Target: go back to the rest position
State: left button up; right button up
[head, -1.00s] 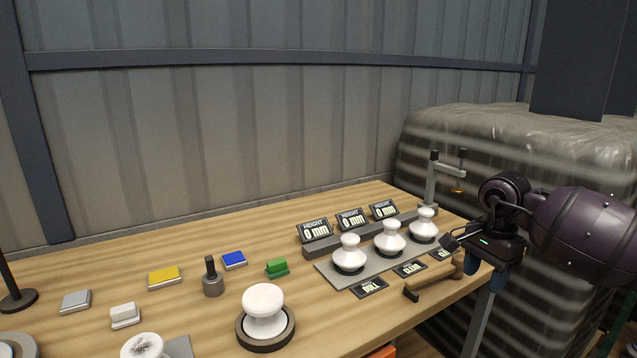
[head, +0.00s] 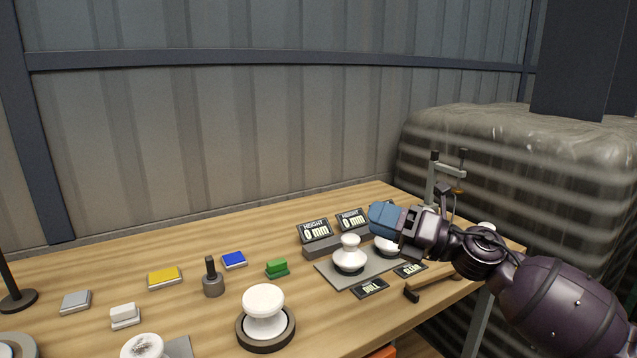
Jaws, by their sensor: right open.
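My right gripper (head: 385,218) reaches in from the right, blue fingertips pointing left. It is open, with nothing seen between the fingers, and hangs in front of the height displays. A white insulator (head: 349,256) stands upright on the left of the grey mat (head: 337,276). The middle insulator (head: 386,248) is partly hidden under the gripper. The place of the right insulator is hidden by my arm. A small white top (head: 487,227) shows behind the arm; I cannot tell what it belongs to. My left gripper is not in view.
Height displays (head: 315,231) stand behind the mat, the rightmost mostly covered. A wooden-handled tool (head: 432,288) lies in front. A larger white insulator (head: 264,309) sits in a dark ring. Coloured blocks, such as the green one (head: 277,268), lie left. The back left tabletop is clear.

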jog(key=s+d+f+m+t+h, duration=0.2)
jog(key=d+f+m+t+h, duration=0.15)
jog(key=f+m, duration=0.5)
jog(key=s+d+f+m+t+h, duration=0.25)
jog(key=f+m+h, duration=0.3)
jog(key=m, duration=0.65)
jog(key=s+d+f+m+t+h, duration=0.3)
jog(key=d+f+m+h, duration=0.1)
jog(key=f+m, duration=0.5)
jog(key=s+d+f+m+g+h, duration=0.2)
jog(key=s+d+f+m+g, duration=0.1)
jog(key=s+f, duration=0.6)
jog(key=s+d+f+m+g+h, duration=0.3)
jog(key=s+f+m, duration=0.3)
jog(key=s+f, duration=0.4)
jog(key=s, duration=0.6)
jog(key=shift+s+d+f, duration=0.2)
jog(key=shift+s+d, duration=0.05)
jog(key=shift+s, duration=0.1)
